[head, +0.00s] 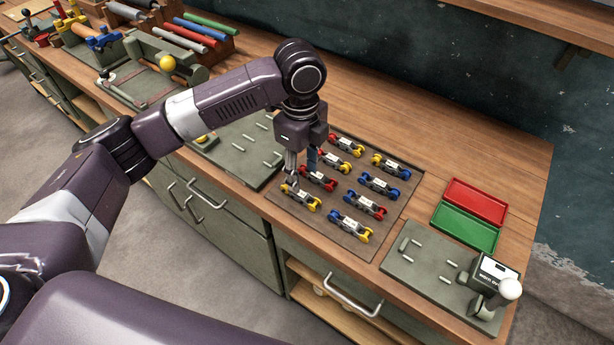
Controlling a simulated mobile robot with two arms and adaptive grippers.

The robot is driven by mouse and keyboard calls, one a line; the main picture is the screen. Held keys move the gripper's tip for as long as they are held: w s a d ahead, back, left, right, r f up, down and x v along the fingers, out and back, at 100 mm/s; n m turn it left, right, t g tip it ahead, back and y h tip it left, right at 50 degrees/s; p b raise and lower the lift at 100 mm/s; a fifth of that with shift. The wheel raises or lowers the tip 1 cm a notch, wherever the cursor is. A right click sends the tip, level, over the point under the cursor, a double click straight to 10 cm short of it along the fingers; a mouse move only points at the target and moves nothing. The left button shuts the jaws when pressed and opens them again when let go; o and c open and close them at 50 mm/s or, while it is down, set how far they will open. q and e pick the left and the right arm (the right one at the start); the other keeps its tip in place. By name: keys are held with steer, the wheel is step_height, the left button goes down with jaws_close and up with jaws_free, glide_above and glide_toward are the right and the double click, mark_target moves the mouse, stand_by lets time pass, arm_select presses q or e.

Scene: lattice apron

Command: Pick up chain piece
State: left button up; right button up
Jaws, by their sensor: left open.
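Several chain pieces lie in two rows on a brown mat (272,197) on the workbench. Each has a grey middle with coloured ends. In the left row are a yellow-ended piece (301,198), a red-ended piece (320,180) and a red-and-yellow piece (336,159). In the right row are two blue-and-yellow pieces (350,226) (391,166), a red-and-blue piece (365,205) and a blue-ended piece (379,185). My left gripper (301,178) is open, pointing down over the left row near the yellow-ended and red-ended pieces. It partly hides the row; I cannot tell whether its fingers touch a piece.
A red tray (475,201) and a green tray (464,229) lie right of the mat. A grey fixture plate (430,268) with a white-knobbed device (492,283) is at the front right. Another pegged plate (240,150) lies left of the mat. The bench behind is clear.

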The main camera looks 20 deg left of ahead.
mark_target(300, 193)
arm_select(q)
steer(key=shift+w+a+r, duration=0.1)
steer(key=shift+w+a, duration=0.2)
steer(key=shift+w, duration=0.15)
steer(key=shift+s, duration=0.1)
steer(key=f, duration=0.1)
steer(key=s+f+p, duration=0.1)
steer(key=f+p, duration=0.1)
steer(key=shift+s+a+f, duration=0.1)
steer(key=shift+s+f, duration=0.15)
steer(key=shift+f, duration=0.15)
steer(key=f, duration=0.2)
steer(key=shift+w+f+p, duration=0.25)
steer(key=shift+f+p, duration=0.05)
steer(key=shift+p, duration=0.1)
steer(key=shift+s+f, duration=0.1)
steer(key=shift+f, duration=0.2)
steer(key=c, duration=0.6)
steer(key=shift+r, duration=0.1)
jaws_close()
arm_select(e)
steer(key=shift+s+a+r, duration=0.1)
steer(key=shift+s+r, duration=0.2)
steer(key=shift+r, duration=0.4)
steer(key=shift+s+r, duration=0.25)
steer(key=shift+r, duration=0.45)
